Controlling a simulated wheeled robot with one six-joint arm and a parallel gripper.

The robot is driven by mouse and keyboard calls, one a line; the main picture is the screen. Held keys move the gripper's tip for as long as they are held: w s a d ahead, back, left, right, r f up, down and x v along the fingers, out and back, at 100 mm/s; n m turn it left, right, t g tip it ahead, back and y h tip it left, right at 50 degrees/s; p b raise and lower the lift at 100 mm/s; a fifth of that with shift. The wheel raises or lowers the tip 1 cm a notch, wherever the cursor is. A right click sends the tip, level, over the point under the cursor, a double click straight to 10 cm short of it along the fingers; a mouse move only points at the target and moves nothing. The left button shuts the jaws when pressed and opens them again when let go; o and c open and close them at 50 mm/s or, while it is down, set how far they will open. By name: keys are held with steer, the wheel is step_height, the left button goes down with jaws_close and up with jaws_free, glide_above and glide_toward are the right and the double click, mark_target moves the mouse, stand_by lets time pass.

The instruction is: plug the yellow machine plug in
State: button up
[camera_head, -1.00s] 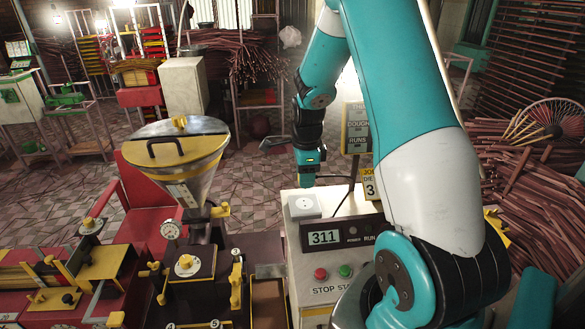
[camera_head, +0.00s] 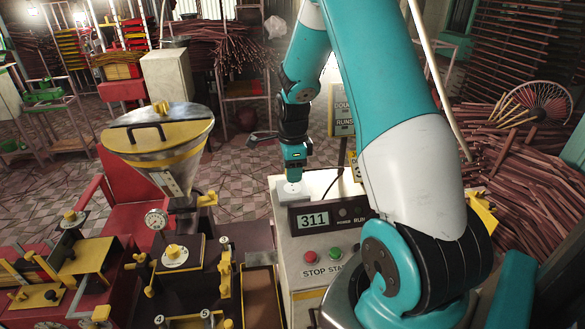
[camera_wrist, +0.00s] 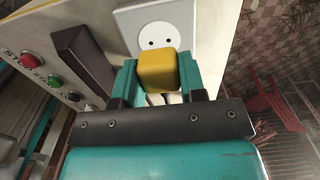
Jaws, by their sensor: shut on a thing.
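The yellow plug (camera_wrist: 157,70) sits between the two teal fingers of my gripper (camera_wrist: 157,82), which is shut on it. A pale square socket plate (camera_wrist: 188,18) with two dark holes shows just beyond the plug in the wrist view. Both holes are uncovered there, so the plug is apart from them. The fingers hide the plug there. I cannot tell whether the plug touches the plate.
The cabinet (camera_head: 298,255) has a 311 display (camera_head: 313,221) and red and green buttons in front of the socket. A dark cord (camera_head: 333,180) runs behind the gripper. A hopper machine (camera_head: 160,150) stands left. Signs (camera_head: 343,120) stand close behind.

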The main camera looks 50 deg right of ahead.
steer(key=shift+f+b, duration=0.6)
steer(key=shift+f, duration=0.55)
steer(key=shift+f, duration=0.55)
stand_by(1.5)
steer(key=o, duration=1)
steer(key=shift+o, duration=0.2)
steer(key=shift+b, duration=0.3)
step_height(320, 180, up, 17)
steer(key=b, duration=0.3)
steer(key=shift+r+b, duration=0.2)
steer(key=shift+b, duration=0.15)
